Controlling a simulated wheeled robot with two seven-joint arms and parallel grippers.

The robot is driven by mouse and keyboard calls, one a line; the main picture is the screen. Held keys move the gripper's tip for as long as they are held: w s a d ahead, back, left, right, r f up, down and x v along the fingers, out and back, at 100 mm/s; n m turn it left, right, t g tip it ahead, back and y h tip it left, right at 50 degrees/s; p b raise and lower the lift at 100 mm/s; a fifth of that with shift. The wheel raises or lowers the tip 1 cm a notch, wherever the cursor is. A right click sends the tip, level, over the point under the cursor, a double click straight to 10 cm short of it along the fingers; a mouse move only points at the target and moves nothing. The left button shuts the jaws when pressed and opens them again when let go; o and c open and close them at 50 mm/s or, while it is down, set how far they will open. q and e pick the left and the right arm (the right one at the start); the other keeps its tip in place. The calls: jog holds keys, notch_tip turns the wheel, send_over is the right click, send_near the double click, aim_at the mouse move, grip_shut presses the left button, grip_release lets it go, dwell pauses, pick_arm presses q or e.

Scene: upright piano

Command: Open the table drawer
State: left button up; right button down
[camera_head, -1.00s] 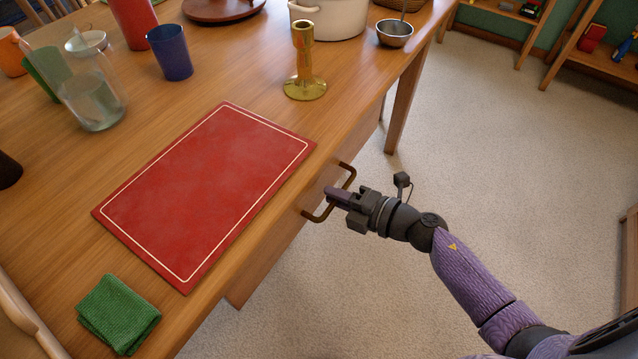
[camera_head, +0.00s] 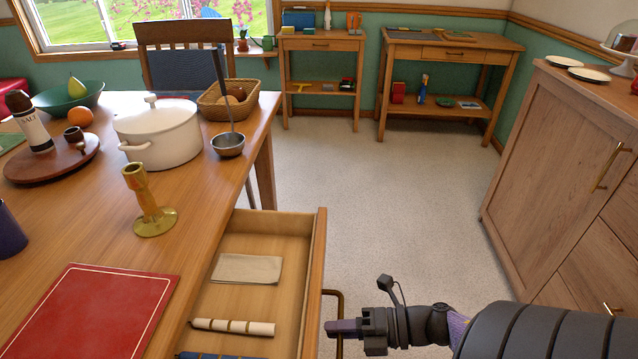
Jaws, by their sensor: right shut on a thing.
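The table drawer (camera_head: 316,265) stands pulled out from the right side of the wooden table (camera_head: 88,217). Inside lie a folded beige cloth (camera_head: 246,269), a cream roll with brown bands (camera_head: 232,327) and, at the bottom edge, something blue (camera_head: 215,356). My right gripper (camera_head: 342,328) is at the drawer's brass handle (camera_head: 340,299), shut on its bar. The near end of the drawer is cut off by the picture's edge. My left gripper is not in view.
A brass candlestick (camera_head: 149,205), a red mat (camera_head: 98,315), a white pot (camera_head: 158,134) and a ladle (camera_head: 228,143) are on the table. A wooden cabinet (camera_head: 558,170) stands at the right. Carpeted floor (camera_head: 400,205) between is clear.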

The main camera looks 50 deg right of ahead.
jog(key=shift+s+d, duration=0.2)
jog(key=shift+s, duration=0.1)
jog(key=c, duration=0.7)
grip_release()
jog(key=p+v, duration=0.1)
jog(key=v, duration=0.9)
jog(key=shift+p, duration=0.3)
jog(key=shift+w+f, duration=0.1)
